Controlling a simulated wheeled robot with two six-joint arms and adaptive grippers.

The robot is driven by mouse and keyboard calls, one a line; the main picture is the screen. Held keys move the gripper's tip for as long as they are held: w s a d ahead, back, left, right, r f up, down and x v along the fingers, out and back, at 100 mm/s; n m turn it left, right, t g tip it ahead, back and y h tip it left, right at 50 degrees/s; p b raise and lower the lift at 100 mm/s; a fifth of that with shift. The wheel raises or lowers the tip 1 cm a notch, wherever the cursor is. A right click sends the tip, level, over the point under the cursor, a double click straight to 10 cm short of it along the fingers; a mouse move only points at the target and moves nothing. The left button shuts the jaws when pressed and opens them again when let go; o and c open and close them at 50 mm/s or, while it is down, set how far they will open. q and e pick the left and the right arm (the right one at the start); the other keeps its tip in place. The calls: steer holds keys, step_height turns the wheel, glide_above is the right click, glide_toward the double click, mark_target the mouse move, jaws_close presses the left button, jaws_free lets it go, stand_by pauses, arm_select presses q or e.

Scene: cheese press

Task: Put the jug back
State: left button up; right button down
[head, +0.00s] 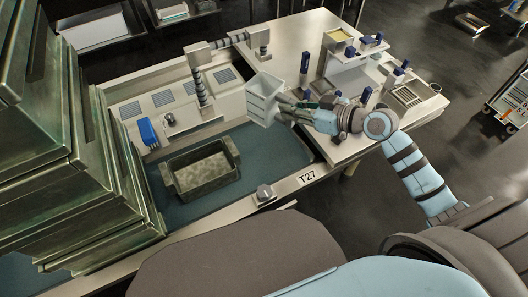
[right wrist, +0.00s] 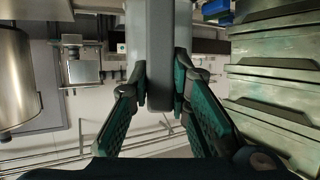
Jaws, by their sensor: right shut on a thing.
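A pale, whitish jug (head: 263,98) is held in the air near the middle of the bench in the head view. My right gripper (head: 287,108) reaches it from the right and is shut on it. In the right wrist view the fingers (right wrist: 158,105) stand on both sides of a grey upright bar (right wrist: 150,65), which looks like the jug's handle. The rest of the jug is hard to make out there. My left gripper does not show.
A bent metal pipe (head: 201,92) rises behind. Tall green crates (head: 40,190) are stacked at left. Blue-knobbed equipment (head: 350,70) stands on the right counter.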

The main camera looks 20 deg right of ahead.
steer(key=f+b, duration=0.2)
steer(key=f, duration=0.5)
steer(key=w+f+b, duration=0.1)
steer(key=f+b, duration=0.2)
steer(key=f, duration=0.4)
steer(key=w+f+b, duration=0.1)
steer(key=f+b, duration=0.2)
steer(key=f, duration=0.4)
steer(key=shift+w+d+f, duration=0.1)
steer(key=shift+w+f, duration=0.05)
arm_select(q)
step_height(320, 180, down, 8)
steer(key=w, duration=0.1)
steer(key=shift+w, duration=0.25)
arm_select(e)
steer(key=shift+f, duration=0.1)
steer(key=c, duration=1.5)
jaws_free()
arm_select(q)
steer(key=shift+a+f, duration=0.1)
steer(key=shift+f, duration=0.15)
